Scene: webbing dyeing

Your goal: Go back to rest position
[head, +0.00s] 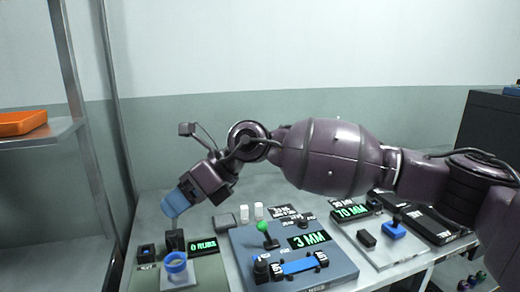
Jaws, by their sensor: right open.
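My right arm comes in from the right and reaches across the bench to the left. Its gripper (172,208), with a blue part at the tip, is open and points down and left. It hangs above the left end of the bench, over a blue ring-shaped piece (176,263) on a grey plate. It looks apart from the things below. I see nothing held in it, though the gap between the fingers is hard to make out. My left gripper is not in view.
The bench holds a blue-grey unit (246,246) with a green-knobbed lever (263,227) and a "3 MM" display (309,239). A "0 RUBS" display (203,246) and a "70 MM" display (351,211) flank it. A metal rack with an orange tray (22,123) stands left.

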